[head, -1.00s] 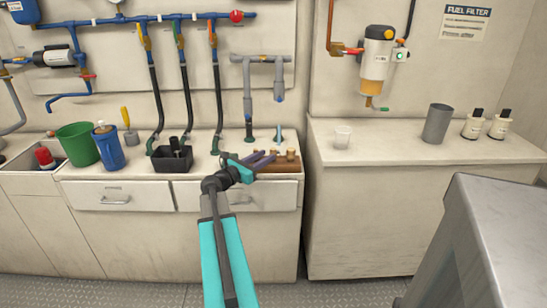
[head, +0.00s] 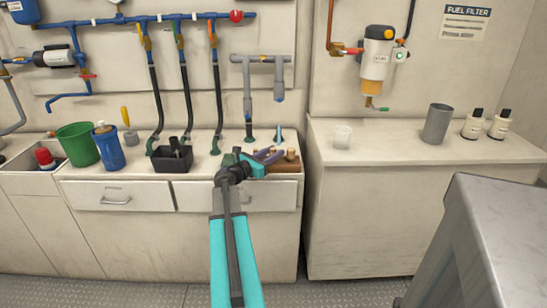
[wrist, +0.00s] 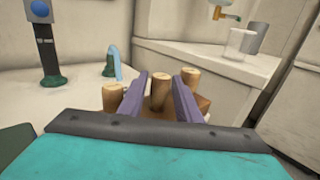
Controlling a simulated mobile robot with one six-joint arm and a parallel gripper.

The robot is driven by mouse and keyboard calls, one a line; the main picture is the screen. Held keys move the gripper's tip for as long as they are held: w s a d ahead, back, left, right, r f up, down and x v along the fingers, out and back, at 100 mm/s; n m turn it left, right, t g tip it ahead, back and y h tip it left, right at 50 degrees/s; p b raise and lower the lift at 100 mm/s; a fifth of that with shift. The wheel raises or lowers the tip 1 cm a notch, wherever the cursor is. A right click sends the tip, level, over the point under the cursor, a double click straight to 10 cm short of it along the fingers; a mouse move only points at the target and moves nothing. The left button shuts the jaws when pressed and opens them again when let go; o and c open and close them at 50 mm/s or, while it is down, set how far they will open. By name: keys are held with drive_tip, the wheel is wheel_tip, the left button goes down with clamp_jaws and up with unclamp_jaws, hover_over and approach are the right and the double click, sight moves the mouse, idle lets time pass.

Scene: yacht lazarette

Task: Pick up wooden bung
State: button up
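Several wooden bungs stand upright in a brown wooden holder (head: 287,168) on the left counter. The wrist view shows a left bung (wrist: 112,98), a middle bung (wrist: 160,92) and a right bung (wrist: 190,79). A bung also shows in the head view (head: 290,154). My gripper (head: 271,154) is open at the holder, its purple fingers apart. In the wrist view my gripper (wrist: 160,78) has one finger on each side of the middle bung, with gaps visible. I cannot tell how far down the fingers reach around it. The holder is partly hidden by the fingers.
A black bin (head: 172,160) stands left of my gripper. A pipe with a green foot (head: 249,138) and a light blue bent tube (wrist: 115,62) rise behind the holder. A clear cup (head: 342,136) and a grey cup (head: 437,124) stand on the right counter.

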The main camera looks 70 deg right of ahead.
drive_tip(key=shift+c, duration=0.3)
clamp_jaws()
drive_tip(key=shift+r, duration=0.15)
